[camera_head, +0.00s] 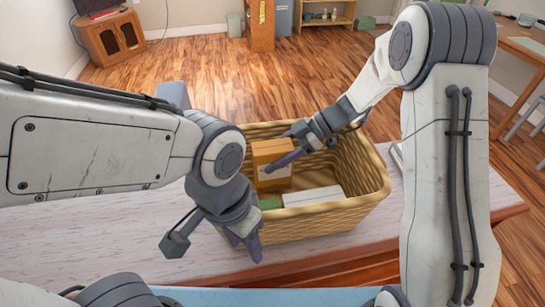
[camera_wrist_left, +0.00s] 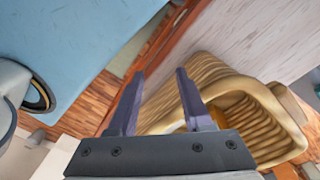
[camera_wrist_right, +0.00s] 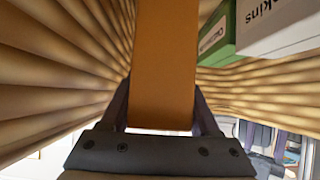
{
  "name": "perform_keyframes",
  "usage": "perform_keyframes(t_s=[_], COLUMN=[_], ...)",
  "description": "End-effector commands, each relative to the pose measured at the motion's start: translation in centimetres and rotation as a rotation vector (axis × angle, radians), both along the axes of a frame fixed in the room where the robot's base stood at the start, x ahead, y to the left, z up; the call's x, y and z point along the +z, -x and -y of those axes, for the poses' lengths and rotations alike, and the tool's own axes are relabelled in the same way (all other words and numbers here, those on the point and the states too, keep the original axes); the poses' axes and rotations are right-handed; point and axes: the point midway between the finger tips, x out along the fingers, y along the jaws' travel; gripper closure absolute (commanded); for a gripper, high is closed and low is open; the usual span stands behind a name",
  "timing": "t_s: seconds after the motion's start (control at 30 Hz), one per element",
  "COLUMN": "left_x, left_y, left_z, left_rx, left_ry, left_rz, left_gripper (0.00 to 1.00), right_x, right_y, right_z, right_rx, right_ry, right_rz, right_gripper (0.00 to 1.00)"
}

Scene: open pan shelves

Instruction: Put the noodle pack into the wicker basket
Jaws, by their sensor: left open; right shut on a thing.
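The wicker basket (camera_head: 335,218) stands on the table, open at the top. My right gripper (camera_head: 285,149) reaches into it from above. It is shut on an orange-brown pack (camera_head: 270,176), which appears to be the noodle pack. No label on it can be read. The pack is upright inside the basket near its left side; it fills the middle of the right wrist view (camera_wrist_right: 163,65). Whether its bottom touches the basket floor is hidden. My left gripper (camera_head: 243,240) is open and empty at the basket's front left, outside it; its fingers show in the left wrist view (camera_wrist_left: 157,90).
The pale table top (camera_head: 70,235) is clear to the basket's left. A wooden cabinet (camera_head: 112,38) stands far back.

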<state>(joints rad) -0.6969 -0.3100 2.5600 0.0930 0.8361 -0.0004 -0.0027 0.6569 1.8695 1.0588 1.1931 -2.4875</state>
Motion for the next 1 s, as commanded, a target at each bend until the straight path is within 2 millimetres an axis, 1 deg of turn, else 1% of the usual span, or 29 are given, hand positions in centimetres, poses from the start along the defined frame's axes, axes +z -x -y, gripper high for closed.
perform_keyframes(t_s=[0.03,0.07,0.1,0.13,0.47,0.57,0.73,0.77,0.8,1.0], left_x=[0.0,0.0,0.1,0.1,0.2,0.9,3.1,2.1,1.8,1.3], left_y=[0.0,0.0,0.0,0.0,0.0,0.0,0.0,0.0,0.0,0.0], left_z=[0.0,0.0,0.0,0.0,0.0,0.0,0.0,0.0,0.0,0.0], left_rx=[0.000,0.000,0.000,0.000,0.000,0.000,0.000,0.000,0.000,0.000], left_ry=[0.000,0.000,0.000,0.000,0.000,0.000,0.000,0.001,0.001,0.000], left_rz=[0.000,0.000,0.000,0.000,0.000,0.000,0.000,0.001,0.001,0.000], left_gripper=[0.50,0.50,0.50,0.50,0.50,0.50,0.50,0.50,0.50,0.50], right_x=[0.1,0.1,0.1,0.1,0.2,0.7,2.1,1.8,2.2,4.3], right_y=[0.0,0.0,0.0,0.0,0.0,0.0,0.0,-0.3,-0.5,-1.0], right_z=[0.0,0.0,0.0,0.0,0.0,0.0,0.0,0.9,1.6,4.6], right_rx=[0.001,0.000,0.000,0.000,0.000,0.000,0.000,-0.004,-0.003,-0.003], right_ry=[-0.001,0.000,0.000,0.000,0.000,0.000,0.000,-0.001,-0.001,0.000], right_rz=[0.001,0.000,0.000,0.000,0.000,0.000,-0.001,0.004,0.006,0.003], right_gripper=[1.00,0.34,0.19,0.08,0.08,0.08,0.08,0.08,0.08,0.08])
